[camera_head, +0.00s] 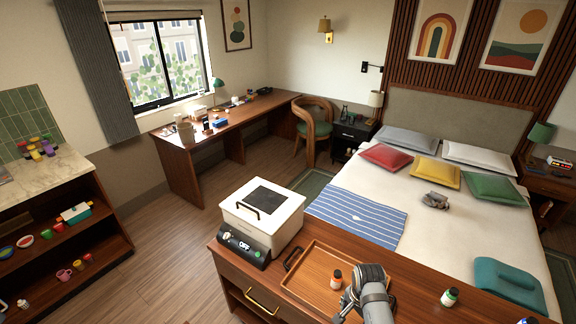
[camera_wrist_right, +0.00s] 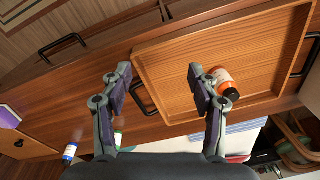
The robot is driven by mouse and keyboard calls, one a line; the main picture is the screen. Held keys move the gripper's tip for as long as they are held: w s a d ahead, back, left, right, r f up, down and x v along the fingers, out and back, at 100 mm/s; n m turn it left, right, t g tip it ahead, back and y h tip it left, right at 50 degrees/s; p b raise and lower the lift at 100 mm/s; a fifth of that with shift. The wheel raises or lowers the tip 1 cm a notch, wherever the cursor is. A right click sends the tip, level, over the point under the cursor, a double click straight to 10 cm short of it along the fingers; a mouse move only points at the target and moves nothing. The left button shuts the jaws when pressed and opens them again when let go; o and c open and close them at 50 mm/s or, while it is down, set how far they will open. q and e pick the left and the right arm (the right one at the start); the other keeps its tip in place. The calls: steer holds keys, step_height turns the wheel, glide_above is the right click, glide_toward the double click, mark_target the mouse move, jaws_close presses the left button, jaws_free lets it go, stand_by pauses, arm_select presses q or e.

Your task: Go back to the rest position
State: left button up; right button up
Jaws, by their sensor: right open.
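My right gripper (camera_wrist_right: 159,78) is open in the wrist view, with nothing between its fingers. It hangs over the near edge of a wooden tray (camera_wrist_right: 175,62). An orange bottle with a white label and dark cap (camera_wrist_right: 222,76) is in the tray, close beside the right-hand finger; I cannot tell if they touch. In the head view, my right arm comes in at the bottom and its fingertips are hidden. My left gripper is out of view.
A white box cooker (camera_head: 262,212) stands left of the tray on the wooden cabinet. A green-labelled bottle (camera_head: 450,297) stands right of my arm, and a blue-capped bottle (camera_wrist_right: 70,152) shows in the wrist view. The bed is behind; open floor (camera_head: 165,265) lies left.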

steer(key=s+d+r+n+t, duration=0.1)
steer(key=s+d+r+n, duration=0.1)
steer(key=s+r+n, duration=0.5)
steer(key=s+d+r+n+t, duration=0.25)
steer(key=s+n, duration=0.25)
steer(key=s, duration=0.4)
step_height(320, 180, down, 32)
steer(key=s+d+g+b, duration=0.1)
steer(key=d+g+b, duration=0.15)
steer(key=b, duration=0.45)
arm_select(q)
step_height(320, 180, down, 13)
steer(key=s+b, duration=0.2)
steer(key=b, duration=0.4)
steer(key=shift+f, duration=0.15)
arm_select(e)
steer(key=s+d+f, duration=0.1)
steer(key=s+f, duration=1.8)
steer(key=f, duration=0.4)
steer(key=shift+s+d+f+m+g, duration=0.2)
steer(key=shift+f+m+g, duration=0.1)
steer(key=shift+m+g, duration=0.1)
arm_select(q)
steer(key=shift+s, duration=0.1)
